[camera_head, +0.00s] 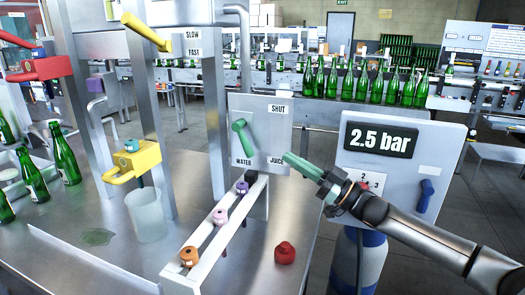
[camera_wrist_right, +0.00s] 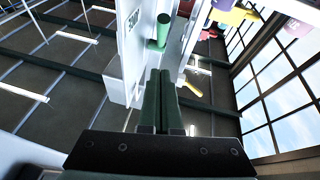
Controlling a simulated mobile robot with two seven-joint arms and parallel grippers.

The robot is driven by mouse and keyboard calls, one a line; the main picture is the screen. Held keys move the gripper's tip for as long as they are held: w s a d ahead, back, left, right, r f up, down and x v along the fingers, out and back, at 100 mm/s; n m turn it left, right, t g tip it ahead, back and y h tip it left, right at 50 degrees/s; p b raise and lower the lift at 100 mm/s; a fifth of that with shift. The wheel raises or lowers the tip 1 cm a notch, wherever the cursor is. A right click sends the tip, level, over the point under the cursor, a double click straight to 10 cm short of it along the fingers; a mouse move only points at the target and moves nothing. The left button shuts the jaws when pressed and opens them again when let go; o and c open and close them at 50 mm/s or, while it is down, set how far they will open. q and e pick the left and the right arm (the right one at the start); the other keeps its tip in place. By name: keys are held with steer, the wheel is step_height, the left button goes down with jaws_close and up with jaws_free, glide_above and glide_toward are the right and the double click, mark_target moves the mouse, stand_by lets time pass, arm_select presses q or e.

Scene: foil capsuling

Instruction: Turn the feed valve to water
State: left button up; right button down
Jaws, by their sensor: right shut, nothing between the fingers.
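The feed valve's green handle (camera_head: 244,139) is on a grey panel (camera_head: 277,140) marked SHUT at the top, WATER at lower left and JUICE at lower right. The handle slants from upper left to lower right; I cannot tell which end marks its setting. My right gripper (camera_head: 287,158) is shut and empty, with its green fingers to the right of the handle, by the JUICE label and apart from the handle. In the right wrist view the shut fingers (camera_wrist_right: 160,75) point toward the green handle (camera_wrist_right: 163,30), with a gap between. My left gripper is not in view.
A white rack (camera_head: 213,230) with coloured knobs stands below the panel. A red knob (camera_head: 285,252) lies on the steel table (camera_head: 120,265). A 2.5 bar display box (camera_head: 400,150) with a blue handle (camera_head: 425,195) is on the right. Green bottles (camera_head: 63,155) stand at left.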

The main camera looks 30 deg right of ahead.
mark_target(249, 144)
steer(key=w+a, duration=0.1)
steer(key=w, duration=0.1)
steer(key=w+a+p, duration=0.1)
steer(key=w+a, duration=0.1)
steer(key=w, duration=0.1)
steer(key=w+a, duration=0.1)
steer(key=w, duration=0.1)
steer(key=shift+w+a+r, duration=0.15)
steer(key=shift+w+a, duration=0.05)
steer(key=shift+a, duration=0.05)
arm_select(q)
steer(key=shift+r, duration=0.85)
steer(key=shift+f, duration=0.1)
